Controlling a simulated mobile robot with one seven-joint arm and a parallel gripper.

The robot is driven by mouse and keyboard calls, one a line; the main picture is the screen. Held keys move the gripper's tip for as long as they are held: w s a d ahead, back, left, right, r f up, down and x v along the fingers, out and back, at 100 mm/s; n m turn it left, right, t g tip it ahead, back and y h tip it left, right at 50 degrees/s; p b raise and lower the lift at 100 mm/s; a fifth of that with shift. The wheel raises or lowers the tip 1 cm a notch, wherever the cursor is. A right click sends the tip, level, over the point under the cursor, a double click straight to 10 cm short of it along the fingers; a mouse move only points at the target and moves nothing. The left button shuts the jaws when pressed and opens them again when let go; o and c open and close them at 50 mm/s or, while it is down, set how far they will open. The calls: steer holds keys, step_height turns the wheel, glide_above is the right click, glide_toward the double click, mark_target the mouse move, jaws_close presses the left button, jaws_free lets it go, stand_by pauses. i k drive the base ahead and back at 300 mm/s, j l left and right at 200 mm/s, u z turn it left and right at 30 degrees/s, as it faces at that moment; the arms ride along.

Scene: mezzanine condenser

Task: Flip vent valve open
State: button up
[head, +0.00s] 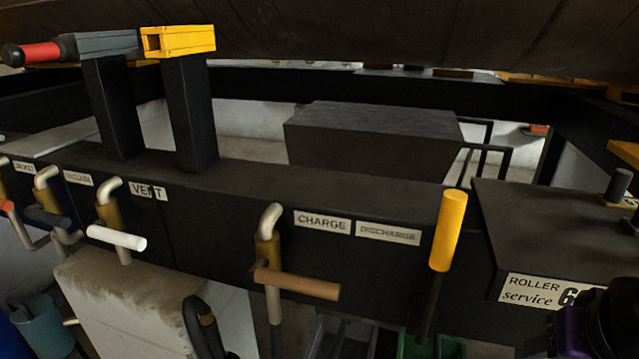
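The vent valve has a white bar handle (117,237) that lies nearly level across a brass-coloured body on a pale bent pipe (109,187). It is at the left in the head view, on the front of a dark beam. The "VENT" label (141,190) sits just right of the pipe, with a dark mark over part of it. My gripper's fingers do not show. A black and purple shape at the lower right corner may be part of my arm; I cannot tell.
The charge valve's brown handle (297,283) is right of the vent valve, and a yellow upright handle (448,230) stands farther right. A dark blue handle (47,217) is close on the left. A stained pale block (130,292) lies below. Two black posts rise behind.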

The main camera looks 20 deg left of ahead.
mark_target(97, 230)
steer(key=u, duration=1.35)
steer(key=i+u, duration=0.1)
steer(key=u, duration=0.4)
steer(key=i+u, duration=0.1)
steer(key=u, duration=0.4)
